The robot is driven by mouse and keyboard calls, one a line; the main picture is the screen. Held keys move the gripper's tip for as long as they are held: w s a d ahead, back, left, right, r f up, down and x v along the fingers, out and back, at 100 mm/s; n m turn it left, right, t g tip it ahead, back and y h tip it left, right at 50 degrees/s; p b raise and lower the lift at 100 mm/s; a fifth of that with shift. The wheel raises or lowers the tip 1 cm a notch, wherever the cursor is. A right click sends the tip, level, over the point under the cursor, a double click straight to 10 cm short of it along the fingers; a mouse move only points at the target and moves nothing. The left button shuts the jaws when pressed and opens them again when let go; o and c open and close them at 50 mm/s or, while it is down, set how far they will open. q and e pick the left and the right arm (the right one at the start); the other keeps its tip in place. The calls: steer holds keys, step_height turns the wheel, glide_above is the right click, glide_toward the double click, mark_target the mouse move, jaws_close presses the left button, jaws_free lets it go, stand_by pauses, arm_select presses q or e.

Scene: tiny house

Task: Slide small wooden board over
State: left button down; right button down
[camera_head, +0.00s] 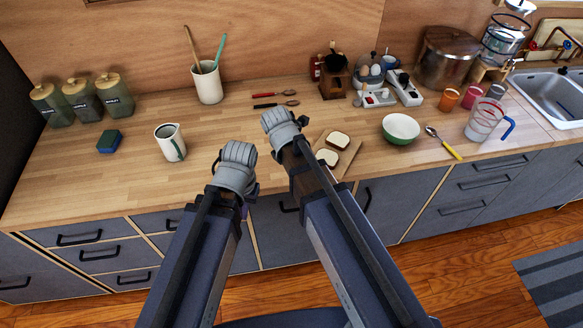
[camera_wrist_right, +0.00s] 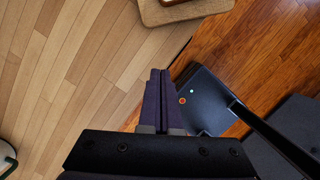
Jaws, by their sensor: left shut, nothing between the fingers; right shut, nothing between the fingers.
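The small wooden board (camera_head: 348,158) lies on the counter near its front edge, right of my grippers in the head view. Two slices of bread (camera_head: 338,140) rest on it. In the right wrist view, the board's edge (camera_wrist_right: 160,15) shows at the top, with a gap between it and my fingertips. My right gripper (camera_wrist_right: 160,75) is shut and empty over the counter's front edge. It also shows in the head view (camera_head: 279,120), just left of the board. My left gripper (camera_head: 238,153) is shut and empty over the counter, farther left; its fingertips are mostly hidden.
A white pitcher (camera_head: 171,143) and a blue-green sponge (camera_head: 109,141) stand left of my grippers. A green bowl (camera_head: 401,128) sits right of the board, then a yellow-handled spoon (camera_head: 446,144). The counter between pitcher and board is mostly clear.

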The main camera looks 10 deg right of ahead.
mark_target(323, 153)
steer(key=b+x, duration=0.4)
steer(key=x, duration=0.1)
steer(key=shift+f, duration=0.25)
steer(key=shift+w+d+r, duration=0.3)
steer(key=shift+w+d, duration=0.4)
steer(key=shift+d, duration=0.25)
steer(key=shift+w+d, duration=0.45)
steer(key=shift+d, duration=0.25)
steer(key=w+d, duration=0.1)
steer(key=d, duration=0.1)
steer(key=w+d, duration=0.3)
steer(key=d, duration=0.2)
steer(key=shift+w, duration=0.4)
